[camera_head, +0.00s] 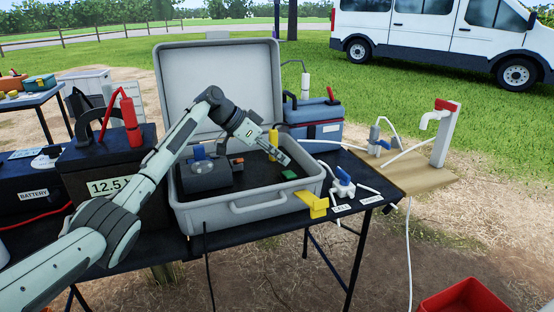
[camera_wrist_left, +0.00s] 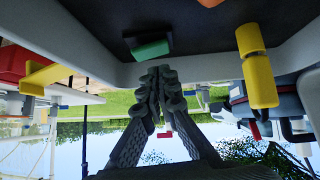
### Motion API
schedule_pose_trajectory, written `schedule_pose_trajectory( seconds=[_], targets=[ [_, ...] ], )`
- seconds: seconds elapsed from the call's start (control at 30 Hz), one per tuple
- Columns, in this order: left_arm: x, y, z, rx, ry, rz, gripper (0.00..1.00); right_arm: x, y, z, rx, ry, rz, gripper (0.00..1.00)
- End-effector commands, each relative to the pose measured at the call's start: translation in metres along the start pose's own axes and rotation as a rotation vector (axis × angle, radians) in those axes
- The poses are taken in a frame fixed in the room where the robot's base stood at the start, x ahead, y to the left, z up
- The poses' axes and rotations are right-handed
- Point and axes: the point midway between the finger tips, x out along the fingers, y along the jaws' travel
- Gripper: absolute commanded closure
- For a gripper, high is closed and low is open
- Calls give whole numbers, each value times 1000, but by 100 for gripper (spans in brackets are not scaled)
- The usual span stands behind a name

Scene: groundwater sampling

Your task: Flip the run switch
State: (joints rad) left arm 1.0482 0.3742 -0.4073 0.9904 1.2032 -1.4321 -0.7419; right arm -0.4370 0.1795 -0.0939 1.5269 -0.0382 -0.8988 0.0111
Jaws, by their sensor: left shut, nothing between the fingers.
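An open grey case (camera_head: 255,212) on the table holds a black panel with a small green block (camera_head: 289,175) near its front right corner and an orange block (camera_head: 237,161) further left. No label marks either as the run switch. The green block also shows in the left wrist view (camera_wrist_left: 150,48), just beyond the fingertips. My left gripper (camera_head: 287,162) reaches over the panel, close behind the green block. Its fingers are together and empty in the wrist view (camera_wrist_left: 160,72); contact with the block cannot be told. My right gripper is out of view.
A yellow cylinder (camera_head: 273,138) stands at the panel's back right. A yellow bracket (camera_head: 312,203) sits at the case's front right corner. A valve with blue handles (camera_head: 343,184) is to the right. A battery (camera_head: 110,180) stands left of the case, whose raised lid (camera_head: 215,75) is behind.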

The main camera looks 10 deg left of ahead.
Motion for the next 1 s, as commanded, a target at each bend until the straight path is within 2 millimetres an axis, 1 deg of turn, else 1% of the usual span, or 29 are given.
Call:
schedule_pose_trajectory(
  seconds=[0.03, 0.1, 0.17, 0.3, 0.4, 0.5, 0.6, 0.7, 1.0],
  targets=[
    [-4, 3, -11, 6, 4, -1, 100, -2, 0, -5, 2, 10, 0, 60],
    [-8, 7, -21, 5, 4, -2, 100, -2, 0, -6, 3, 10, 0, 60],
    [-26, 3, -16, 2, 3, -6, 100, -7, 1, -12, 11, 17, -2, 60],
    [-59, 2, -16, 2, 4, -4, 100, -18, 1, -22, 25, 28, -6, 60],
    [-79, 0, -17, 2, 4, -5, 100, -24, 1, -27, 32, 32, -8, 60],
    [-92, 0, -17, 2, 3, -3, 100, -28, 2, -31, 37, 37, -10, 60],
    [-102, -1, -17, 2, 4, -3, 100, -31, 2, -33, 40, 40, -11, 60],
    [-106, -1, -17, 2, 3, -2, 100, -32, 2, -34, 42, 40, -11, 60],
    [-107, -1, -17, 2, 3, -2, 100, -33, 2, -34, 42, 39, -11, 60]
  ],
)
